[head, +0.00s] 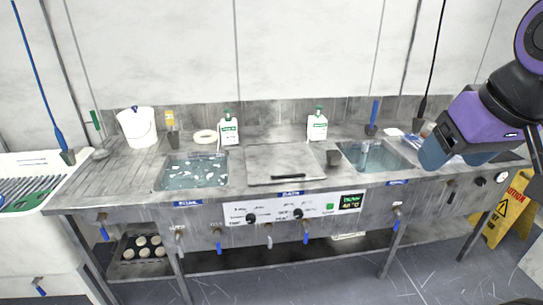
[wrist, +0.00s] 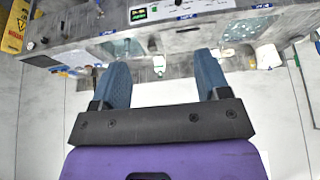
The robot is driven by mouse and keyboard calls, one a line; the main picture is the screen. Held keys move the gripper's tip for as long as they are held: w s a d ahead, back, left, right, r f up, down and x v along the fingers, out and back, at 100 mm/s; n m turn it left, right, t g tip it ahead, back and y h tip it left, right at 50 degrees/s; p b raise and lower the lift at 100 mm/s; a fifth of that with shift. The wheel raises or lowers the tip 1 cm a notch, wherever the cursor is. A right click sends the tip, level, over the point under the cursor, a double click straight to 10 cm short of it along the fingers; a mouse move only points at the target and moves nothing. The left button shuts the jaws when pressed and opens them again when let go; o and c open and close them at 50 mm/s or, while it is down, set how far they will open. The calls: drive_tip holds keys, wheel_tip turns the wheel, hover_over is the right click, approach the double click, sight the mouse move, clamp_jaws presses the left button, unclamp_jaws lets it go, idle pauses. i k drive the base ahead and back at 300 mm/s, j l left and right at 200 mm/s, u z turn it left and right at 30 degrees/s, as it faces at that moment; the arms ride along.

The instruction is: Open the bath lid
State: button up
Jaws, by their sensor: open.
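The bath lid (head: 285,157) is a flat grey metal plate lying closed in the middle of the steel bench, between two water basins. Its black bar handle (head: 288,176) runs along the front edge. A blue label marked BATH (head: 291,193) sits on the bench front below it. My gripper (head: 432,154) is at the right of the head view, in the air above the bench's right part and well apart from the lid. In the wrist view, which looks upside down, the two blue fingers (wrist: 162,70) are spread with nothing between them.
The left basin (head: 193,172) and right basin (head: 371,156) hold water. White bottles (head: 228,130) (head: 317,126) stand behind. A control panel (head: 290,212) and several taps line the front. A yellow sign (head: 503,210) stands right.

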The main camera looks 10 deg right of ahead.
sight(270, 164)
drive_tip(key=i+j, duration=0.3)
drive_tip(key=j, duration=0.15)
drive_tip(key=i+j, duration=0.65)
drive_tip(key=j, duration=0.2)
drive_tip(key=z, duration=0.05)
